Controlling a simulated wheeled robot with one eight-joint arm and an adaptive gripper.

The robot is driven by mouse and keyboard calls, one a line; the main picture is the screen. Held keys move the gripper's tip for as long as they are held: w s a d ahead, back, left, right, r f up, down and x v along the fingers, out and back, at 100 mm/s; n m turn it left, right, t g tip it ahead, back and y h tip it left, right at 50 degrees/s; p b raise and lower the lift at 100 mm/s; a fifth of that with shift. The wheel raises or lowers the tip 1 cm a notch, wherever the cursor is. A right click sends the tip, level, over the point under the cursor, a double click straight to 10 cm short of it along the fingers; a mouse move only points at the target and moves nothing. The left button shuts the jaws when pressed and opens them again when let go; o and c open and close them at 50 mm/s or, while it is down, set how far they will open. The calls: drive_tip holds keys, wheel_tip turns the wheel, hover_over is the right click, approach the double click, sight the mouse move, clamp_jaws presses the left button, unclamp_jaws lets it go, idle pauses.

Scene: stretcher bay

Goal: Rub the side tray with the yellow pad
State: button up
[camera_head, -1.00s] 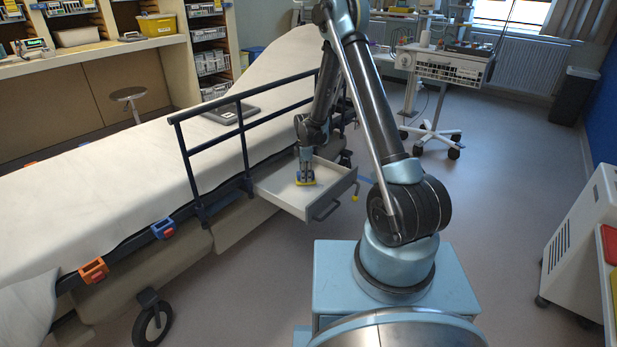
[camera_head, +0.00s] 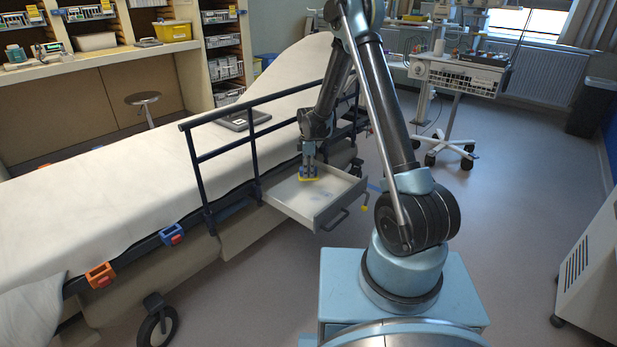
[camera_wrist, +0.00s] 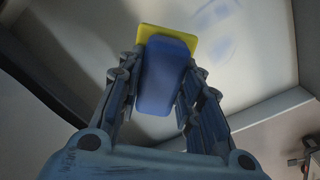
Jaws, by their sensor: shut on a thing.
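The side tray (camera_head: 296,200) is a shallow light-grey drawer-like tray at the side of the stretcher, with a front handle. My gripper (camera_head: 309,172) is over the inside of the tray, pointing down. In the wrist view my gripper (camera_wrist: 165,85) is shut on the blue grip of the yellow pad (camera_wrist: 148,35). The pad (camera_head: 308,179) appears to be at the tray floor; whether it touches cannot be told for certain. Faint bluish smudges (camera_wrist: 215,48) show on the tray floor beside the pad. The pad's underside is hidden.
The stretcher's dark side rail (camera_head: 225,151) stands just left of the tray. A flat dark tablet-like object (camera_head: 243,121) lies on the stretcher (camera_head: 110,190). A wheeled cart (camera_head: 455,75) stands at the back right.

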drive_tip(key=shift+r, duration=1.3)
